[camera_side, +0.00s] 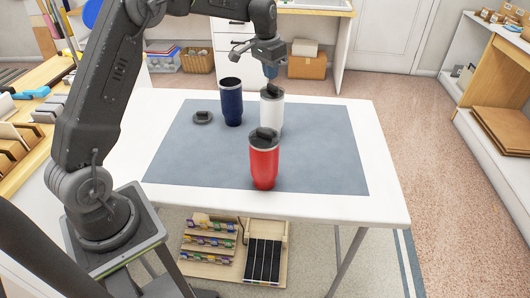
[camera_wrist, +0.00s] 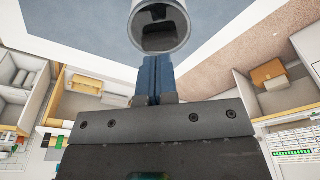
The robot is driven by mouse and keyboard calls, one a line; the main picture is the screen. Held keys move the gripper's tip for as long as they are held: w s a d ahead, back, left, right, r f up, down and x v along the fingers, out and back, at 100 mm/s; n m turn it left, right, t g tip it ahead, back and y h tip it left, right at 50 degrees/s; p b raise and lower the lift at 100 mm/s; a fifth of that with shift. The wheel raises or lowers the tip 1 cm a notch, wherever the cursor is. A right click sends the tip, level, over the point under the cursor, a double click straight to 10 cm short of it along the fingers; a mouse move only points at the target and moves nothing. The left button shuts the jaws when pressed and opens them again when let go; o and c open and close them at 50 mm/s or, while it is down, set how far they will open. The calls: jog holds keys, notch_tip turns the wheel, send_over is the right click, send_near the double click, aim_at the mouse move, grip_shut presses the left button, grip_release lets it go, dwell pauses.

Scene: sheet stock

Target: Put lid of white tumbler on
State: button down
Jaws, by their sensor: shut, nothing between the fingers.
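The white tumbler (camera_side: 271,113) stands upright on the mat, behind the red one. A black lid (camera_side: 272,91) with a raised tab shows at its top. In the wrist view, the tumbler (camera_wrist: 184,22) is cut off by the top edge, and the dark lid (camera_wrist: 160,42) appears within its rim; I cannot tell whether it is fully seated. My gripper (camera_side: 271,73) is above the white tumbler, apart from the lid. Its blue fingers (camera_wrist: 152,68) are together with nothing between them.
A red tumbler (camera_side: 264,166) with a black lid stands in front. An open dark blue tumbler (camera_side: 231,104) stands left of the white one, with a loose black lid (camera_side: 203,118) beside it. The right side of the grey mat (camera_side: 325,145) is clear.

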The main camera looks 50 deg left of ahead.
jog(key=shift+f, duration=1.3)
dwell(0.5)
notch_tip(320, 180, up, 9)
dwell(1.1)
